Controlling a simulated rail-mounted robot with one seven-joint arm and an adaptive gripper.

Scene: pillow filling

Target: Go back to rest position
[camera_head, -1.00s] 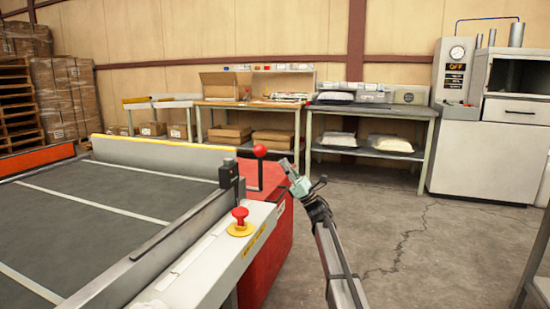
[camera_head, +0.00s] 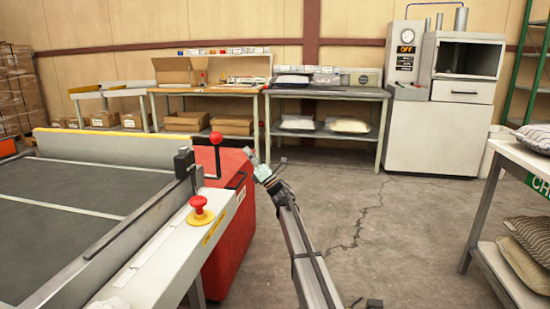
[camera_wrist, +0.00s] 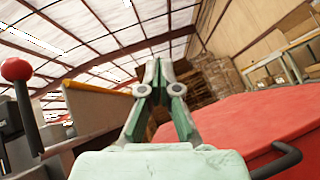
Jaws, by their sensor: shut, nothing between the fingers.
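My gripper (camera_head: 251,157) is at the end of my arm in the middle of the head view, close to the red cabinet (camera_head: 228,228) at the end of the grey-topped machine. Its fingers (camera_wrist: 157,68) come together at the tips in the wrist view, and nothing is between them. The fingers point up and forward, with the roof beams and stacked boxes beyond. The lever with a red ball knob (camera_head: 216,138) stands just left of my gripper, apart from it. The same knob shows at the left of the wrist view (camera_wrist: 16,69).
A red stop button (camera_head: 199,204) sits on the machine's near edge. A shelf with pillows (camera_head: 515,153) stands at the right. The floor (camera_head: 375,220) between is clear.

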